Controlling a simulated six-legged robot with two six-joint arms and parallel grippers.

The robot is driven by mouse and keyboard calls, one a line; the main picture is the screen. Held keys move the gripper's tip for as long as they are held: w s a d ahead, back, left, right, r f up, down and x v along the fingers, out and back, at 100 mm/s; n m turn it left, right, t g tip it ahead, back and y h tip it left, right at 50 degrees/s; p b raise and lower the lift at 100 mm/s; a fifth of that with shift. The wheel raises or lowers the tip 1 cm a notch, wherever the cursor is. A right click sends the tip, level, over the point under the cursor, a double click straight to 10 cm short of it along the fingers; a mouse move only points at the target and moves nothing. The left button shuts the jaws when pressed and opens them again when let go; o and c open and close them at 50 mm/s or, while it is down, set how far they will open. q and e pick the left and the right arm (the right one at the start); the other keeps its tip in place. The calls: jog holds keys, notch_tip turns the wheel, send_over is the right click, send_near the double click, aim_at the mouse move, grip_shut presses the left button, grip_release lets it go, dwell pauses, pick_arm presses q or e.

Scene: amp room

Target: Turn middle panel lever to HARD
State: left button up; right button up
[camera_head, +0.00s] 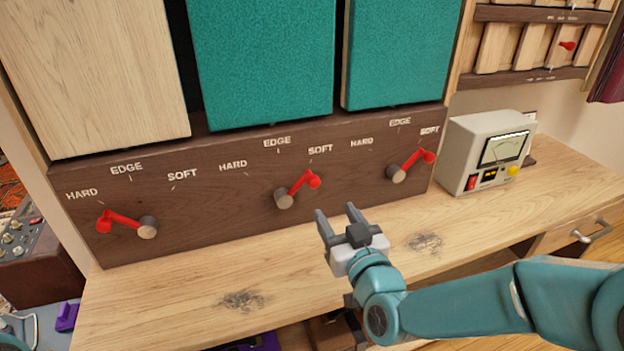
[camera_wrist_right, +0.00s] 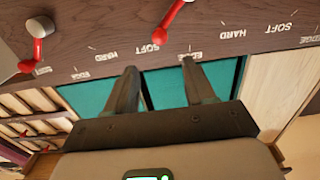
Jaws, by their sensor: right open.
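My left gripper is not seen.
The left lever (camera_head: 125,220) points to HARD and the right lever (camera_head: 411,165) toward SOFT. All sit on a dark wooden panel (camera_head: 215,215) below teal panels (camera_head: 262,65). A meter box (camera_head: 470,150) stands at right. The wooden desk in front (camera_head: 185,290) is mostly clear.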

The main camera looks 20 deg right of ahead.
aim_at(316, 184)
jog(key=w, duration=0.6)
jog(key=w+p, duration=0.1)
jog(key=w, duration=0.6)
jog(key=shift+a+f+p, duration=0.1)
jog(key=shift+a+p, duration=0.1)
jog(key=shift+p, duration=0.1)
grip_shut()
